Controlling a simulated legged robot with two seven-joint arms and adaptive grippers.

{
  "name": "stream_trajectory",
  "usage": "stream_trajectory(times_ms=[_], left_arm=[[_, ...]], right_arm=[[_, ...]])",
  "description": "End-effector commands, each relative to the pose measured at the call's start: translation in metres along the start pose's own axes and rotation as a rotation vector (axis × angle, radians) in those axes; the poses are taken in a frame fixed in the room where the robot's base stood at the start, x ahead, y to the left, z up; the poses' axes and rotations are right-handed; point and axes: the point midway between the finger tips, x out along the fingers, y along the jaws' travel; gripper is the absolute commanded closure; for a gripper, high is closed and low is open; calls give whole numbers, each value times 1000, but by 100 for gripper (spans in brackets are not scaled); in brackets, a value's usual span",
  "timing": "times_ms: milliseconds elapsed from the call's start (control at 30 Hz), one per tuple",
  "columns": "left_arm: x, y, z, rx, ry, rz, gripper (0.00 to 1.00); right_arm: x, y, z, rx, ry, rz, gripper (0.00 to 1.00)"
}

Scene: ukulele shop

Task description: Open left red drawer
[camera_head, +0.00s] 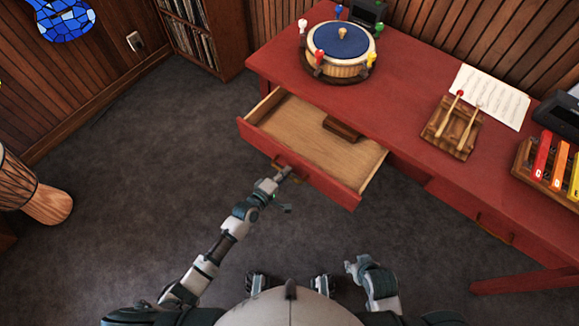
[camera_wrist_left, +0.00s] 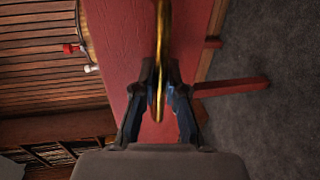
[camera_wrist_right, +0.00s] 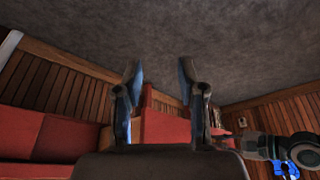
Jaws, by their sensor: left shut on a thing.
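The left red drawer (camera_head: 300,172) is pulled well out of the red desk (camera_head: 400,75), and its bare wooden inside shows. A small brown block (camera_head: 342,129) lies in it toward the back. My left gripper (camera_head: 281,174) is at the drawer front. In the left wrist view its fingers (camera_wrist_left: 160,88) are shut on the brass drawer handle (camera_wrist_left: 160,50). My right gripper (camera_head: 354,267) is low in front of my body, away from the desk. In the right wrist view its fingers (camera_wrist_right: 160,75) are wide apart with nothing between them.
A round drum with coloured pegs (camera_head: 341,52), mallets on a wooden block (camera_head: 456,123), a music sheet (camera_head: 489,96) and a coloured xylophone (camera_head: 553,165) are on the desk. The grey floor (camera_head: 140,150) is clear.

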Motion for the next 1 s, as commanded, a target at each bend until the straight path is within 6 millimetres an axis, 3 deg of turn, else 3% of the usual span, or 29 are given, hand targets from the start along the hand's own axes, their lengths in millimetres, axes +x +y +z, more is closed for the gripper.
stream_trajectory(times_ms=[33, 167, 400, 900, 933, 1000], left_arm=[[-11, -7, 8, -3, -15, -15, 100], [-32, -12, 8, -6, -16, -14, 100], [-56, -18, 6, -9, -15, -12, 100], [-62, -21, 6, -10, -15, -13, 100], [-62, -21, 6, -10, -15, -13, 84], [-62, -20, 6, -9, -15, -12, 67]], right_arm=[[-5, 1, 8, 2, -40, 3, 60], [-13, 3, 28, 5, -138, 10, 60], [5, 1, 30, 4, -146, 11, 60], [10, -1, 30, 3, -146, 13, 60], [10, -1, 30, 3, -146, 13, 60], [10, -1, 30, 3, -146, 13, 60]])
